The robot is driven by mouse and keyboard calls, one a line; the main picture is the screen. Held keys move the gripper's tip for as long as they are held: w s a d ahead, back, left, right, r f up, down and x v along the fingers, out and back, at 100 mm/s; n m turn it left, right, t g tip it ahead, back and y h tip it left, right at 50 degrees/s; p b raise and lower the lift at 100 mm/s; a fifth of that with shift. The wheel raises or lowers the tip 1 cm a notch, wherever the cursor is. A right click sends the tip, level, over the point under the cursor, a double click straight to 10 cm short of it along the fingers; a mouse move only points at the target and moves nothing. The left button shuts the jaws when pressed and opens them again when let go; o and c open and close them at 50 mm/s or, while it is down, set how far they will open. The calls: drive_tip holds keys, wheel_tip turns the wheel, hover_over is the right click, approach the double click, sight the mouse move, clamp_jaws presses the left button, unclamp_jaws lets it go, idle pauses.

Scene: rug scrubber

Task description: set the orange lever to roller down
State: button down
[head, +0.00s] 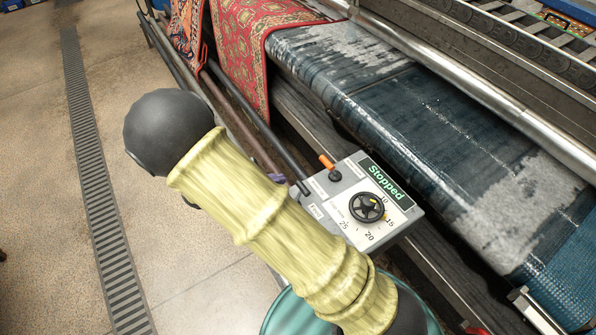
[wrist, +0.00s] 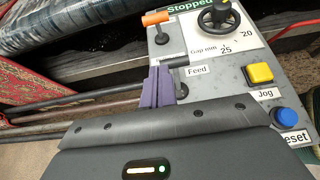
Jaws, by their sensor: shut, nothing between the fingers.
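The orange lever (wrist: 156,18) shows at the top of the wrist view, an orange handle on a black stem near the panel's edge. It also shows in the head view (head: 327,161), right of my arm, on the grey control panel (head: 397,232). My gripper (wrist: 158,72) is shut, with its purple fingers together and nothing held. In the wrist view the fingers lie below the orange lever, apart from it, beside the small black Feed lever (wrist: 181,89). I cannot tell whether they touch the Feed lever. In the head view my arm hides most of the gripper.
The panel bears a "Stopped" display (head: 385,182), a black gap handwheel (head: 367,207), a yellow Jog button (wrist: 260,73) and a blue Reset button (wrist: 284,117). A red rug (head: 240,50) hangs at the back.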

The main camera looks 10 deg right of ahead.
sight(331, 169)
drive_tip(key=p+x, duration=0.1)
drive_tip(key=x, duration=0.8)
drive_tip(key=shift+d, duration=0.35)
drive_tip(key=d, duration=0.1)
drive_tip(key=w+d, duration=0.1)
drive_tip(key=d+p, duration=0.1)
drive_tip(key=shift+w+d+r, duration=0.25)
drive_tip(key=shift+r, duration=0.15)
drive_tip(key=shift+a+r, duration=0.15)
